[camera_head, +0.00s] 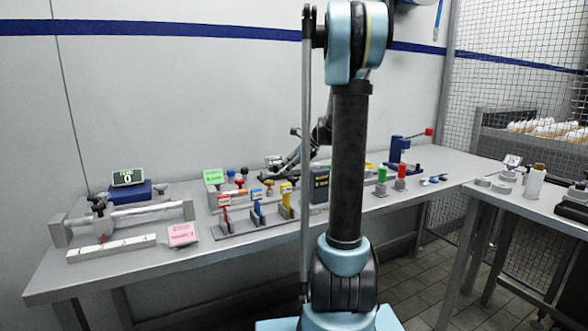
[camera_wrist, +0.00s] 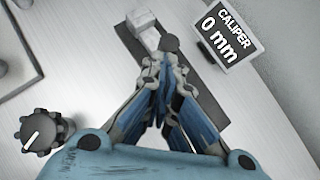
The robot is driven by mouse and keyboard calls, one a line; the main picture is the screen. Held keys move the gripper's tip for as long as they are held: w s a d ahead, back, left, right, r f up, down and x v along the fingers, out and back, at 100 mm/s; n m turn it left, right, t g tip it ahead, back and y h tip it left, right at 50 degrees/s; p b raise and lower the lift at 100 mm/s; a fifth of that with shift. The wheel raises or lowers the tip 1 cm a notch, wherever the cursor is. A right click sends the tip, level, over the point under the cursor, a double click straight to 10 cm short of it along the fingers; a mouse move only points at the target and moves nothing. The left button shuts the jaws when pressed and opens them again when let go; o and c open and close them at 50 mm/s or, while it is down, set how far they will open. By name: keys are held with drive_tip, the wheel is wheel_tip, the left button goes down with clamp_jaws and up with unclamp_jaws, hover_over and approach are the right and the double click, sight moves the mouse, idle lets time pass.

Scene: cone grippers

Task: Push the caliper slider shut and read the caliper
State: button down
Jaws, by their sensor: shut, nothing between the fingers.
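In the wrist view, a caliper sign (camera_wrist: 227,35) reads "CALIPER 0 mm" in white on black. Beside it lies a dark bar (camera_wrist: 207,108) with pale blocks (camera_wrist: 142,25) at its upper end, which appear to touch each other. In the head view my arm hides much of this spot.
A black knob with a white mark (camera_wrist: 40,131) stands at lower left in the wrist view. In the head view, red, blue and yellow levers (camera_head: 256,204), a pink sign (camera_head: 181,234) and a blue box with a display (camera_head: 130,190) stand on the long table (camera_head: 55,283).

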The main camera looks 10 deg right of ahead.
drive_tip(key=shift+s+a, duration=0.1)
idle(0.3)
drive_tip(key=shift+s+d, duration=0.1)
drive_tip(key=shift+d, duration=0.1)
drive_tip(key=d, duration=0.1)
drive_tip(key=s+d, duration=0.1)
drive_tip(key=d, duration=0.2)
drive_tip(key=shift+s+r, duration=0.25)
drive_tip(key=shift+s, duration=0.15)
drive_tip(key=v, duration=0.9)
drive_tip(key=shift+a, duration=0.1)
